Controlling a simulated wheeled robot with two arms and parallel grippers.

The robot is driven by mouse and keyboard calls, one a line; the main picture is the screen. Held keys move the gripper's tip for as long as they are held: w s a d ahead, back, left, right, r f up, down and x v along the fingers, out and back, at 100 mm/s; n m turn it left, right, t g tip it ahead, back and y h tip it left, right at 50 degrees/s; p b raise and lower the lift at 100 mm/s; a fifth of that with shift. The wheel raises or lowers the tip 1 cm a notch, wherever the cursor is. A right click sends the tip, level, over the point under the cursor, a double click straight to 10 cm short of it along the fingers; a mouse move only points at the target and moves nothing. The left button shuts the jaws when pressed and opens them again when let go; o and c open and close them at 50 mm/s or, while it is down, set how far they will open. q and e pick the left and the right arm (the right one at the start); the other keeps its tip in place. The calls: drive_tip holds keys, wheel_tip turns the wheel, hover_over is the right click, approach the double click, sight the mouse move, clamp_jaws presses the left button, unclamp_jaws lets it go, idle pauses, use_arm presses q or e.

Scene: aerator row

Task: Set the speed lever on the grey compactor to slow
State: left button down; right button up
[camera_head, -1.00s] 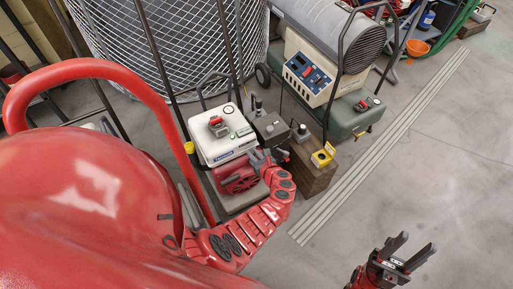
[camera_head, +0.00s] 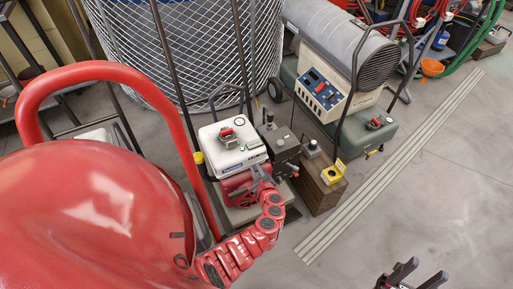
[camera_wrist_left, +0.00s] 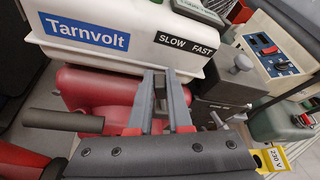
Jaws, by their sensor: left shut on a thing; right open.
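A machine with a white top (camera_head: 232,157) and a red engine (camera_head: 236,188) stands on a grey base (camera_head: 250,213) in the head view. In the left wrist view its white housing (camera_wrist_left: 125,25) reads "Tarnvolt" and carries a SLOW FAST label (camera_wrist_left: 187,46), SLOW on the left. My left gripper (camera_head: 261,172) is at its right front; its fingers (camera_wrist_left: 163,78) are shut just below the label on a small part, likely the speed lever, mostly hidden between them. The lever's exact setting cannot be told. My right gripper (camera_head: 424,271) is open and empty at the bottom right.
A grey box (camera_head: 283,145) and a wooden block (camera_head: 318,190) with a yellow 230 V tag (camera_head: 333,173) stand close to the right. A cream heater (camera_head: 322,95) on a green tank (camera_head: 362,140) is behind.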

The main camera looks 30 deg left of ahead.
use_arm(q)
drive_tip(key=c, duration=0.8)
unclamp_jaws()
drive_tip(key=shift+c, duration=0.2)
drive_tip(key=shift+s+d+r, duration=0.1)
drive_tip(key=shift+d+r, duration=0.05)
drive_tip(key=shift+d, duration=0.15)
drive_tip(key=p+v, duration=0.1)
drive_tip(key=v, duration=1.5)
drive_tip(key=shift+s+d+r, duration=0.2)
drive_tip(key=shift+s, duration=0.15)
drive_tip(key=shift+w, duration=0.1)
